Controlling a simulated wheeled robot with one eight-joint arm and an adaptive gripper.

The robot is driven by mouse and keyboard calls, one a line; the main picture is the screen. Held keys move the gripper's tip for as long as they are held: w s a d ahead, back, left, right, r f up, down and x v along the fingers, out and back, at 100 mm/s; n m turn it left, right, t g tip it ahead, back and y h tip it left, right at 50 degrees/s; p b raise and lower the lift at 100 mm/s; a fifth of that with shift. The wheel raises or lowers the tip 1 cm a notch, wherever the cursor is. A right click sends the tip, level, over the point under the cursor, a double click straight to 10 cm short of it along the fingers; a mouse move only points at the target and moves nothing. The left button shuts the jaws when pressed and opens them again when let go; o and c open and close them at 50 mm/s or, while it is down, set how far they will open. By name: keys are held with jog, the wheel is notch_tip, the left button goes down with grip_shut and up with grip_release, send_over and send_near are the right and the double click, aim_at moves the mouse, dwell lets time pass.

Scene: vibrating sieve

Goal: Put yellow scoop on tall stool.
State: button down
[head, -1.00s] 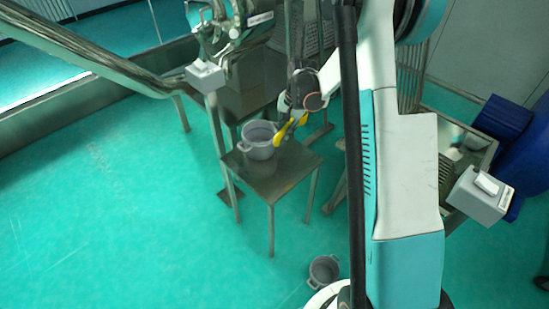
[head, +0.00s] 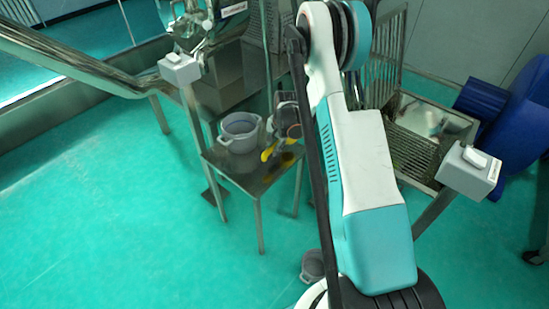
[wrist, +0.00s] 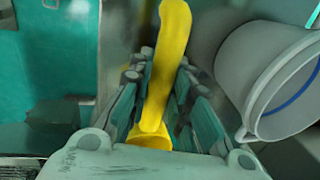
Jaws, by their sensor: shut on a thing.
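The yellow scoop (head: 268,153) is between the fingers of my gripper (head: 276,138), over the top of the tall stool (head: 228,164). In the wrist view the yellow scoop (wrist: 166,60) runs lengthwise between the two fingers of my gripper (wrist: 160,95), which is shut on it. In the head view the scoop looks low, close to the stool top. I cannot tell whether it touches the top. A grey pot (head: 240,132) stands on the stool to the left of the scoop; its rim (wrist: 262,75) shows at the right in the wrist view.
Another grey pot (head: 313,265) is on the green floor beside my base. Switch boxes on posts stand at left (head: 180,69) and right (head: 468,172). A metal basin (head: 440,125) and a blue drum (head: 522,110) are at right. Open floor lies at front left.

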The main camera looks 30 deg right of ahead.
aim_at(273, 160)
jog(key=shift+s+b+x, duration=0.2)
jog(key=shift+b+x, duration=0.2)
jog(key=shift+x, duration=0.75)
jog(key=shift+s+b+x, duration=0.25)
jog(key=shift+b+x, duration=0.15)
jog(key=shift+x, duration=0.75)
jog(key=shift+d+f, duration=0.1)
jog(key=shift+f, duration=0.15)
jog(key=c, duration=1.5)
grip_release()
jog(key=p+v, duration=0.4)
jog(key=v, duration=0.8)
jog(key=shift+r, duration=0.2)
